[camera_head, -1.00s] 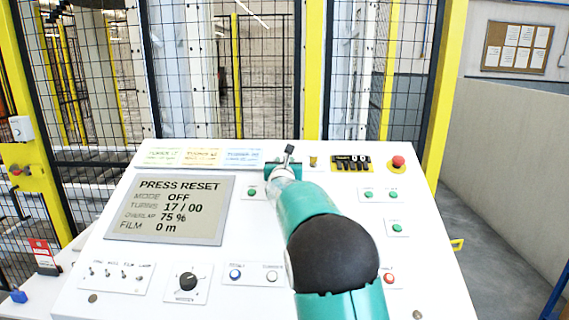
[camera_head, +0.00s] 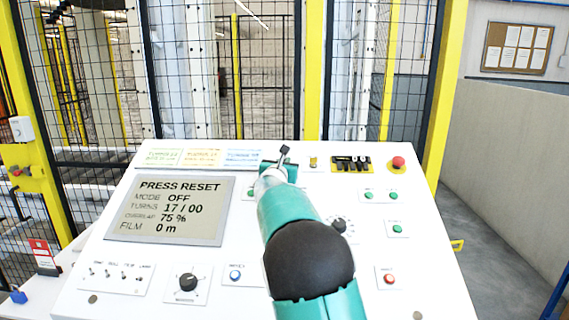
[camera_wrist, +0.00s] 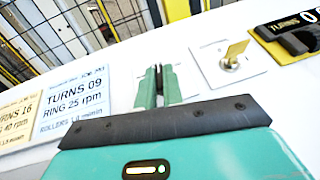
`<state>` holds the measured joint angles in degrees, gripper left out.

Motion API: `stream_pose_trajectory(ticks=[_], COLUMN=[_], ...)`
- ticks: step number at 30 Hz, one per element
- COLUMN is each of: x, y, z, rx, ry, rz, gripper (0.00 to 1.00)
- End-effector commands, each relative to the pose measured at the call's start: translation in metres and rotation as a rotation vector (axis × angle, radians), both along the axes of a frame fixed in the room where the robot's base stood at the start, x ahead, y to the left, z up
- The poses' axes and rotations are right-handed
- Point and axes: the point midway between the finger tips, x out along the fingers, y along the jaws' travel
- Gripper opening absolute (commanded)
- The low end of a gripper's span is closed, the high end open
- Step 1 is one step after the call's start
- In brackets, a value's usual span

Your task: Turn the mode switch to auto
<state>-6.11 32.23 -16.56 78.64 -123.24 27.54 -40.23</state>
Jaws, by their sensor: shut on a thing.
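My gripper (camera_wrist: 159,84) is at the top row of the white console (camera_head: 455,285), between the blue card and the brass key. Its two green fingers are close together over a small plate (camera_wrist: 192,108). My gripper also shows in the head view (camera_head: 280,166), partly behind my arm. The display (camera_head: 170,210) reads PRESS RESET, MODE OFF, TURNS 17 / 00.
A brass key (camera_wrist: 235,52) stands just right of my fingers, beside a black counter (camera_wrist: 292,36). A red button (camera_head: 398,162) is farther right. A black dial (camera_head: 340,226) sits beside my arm. Cards (camera_wrist: 77,100) lie left. A mesh fence stands behind the console.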

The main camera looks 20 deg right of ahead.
Motion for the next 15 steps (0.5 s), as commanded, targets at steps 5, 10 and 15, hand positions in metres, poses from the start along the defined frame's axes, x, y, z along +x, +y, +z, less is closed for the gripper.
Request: stream_pose_trajectory(ticks=[5, 10, 15], x=[0.0023, 0.0035, 0.0049], y=[0.0035, 0.0047, 0.0057], z=[-0.0070, -0.0074, -0.0073], rx=[0.040, 0.082, 0.128], ry=[-0.005, -0.023, -0.042], rz=[-0.091, -0.193, -0.306], gripper=[0.00, 0.00, 0.00])
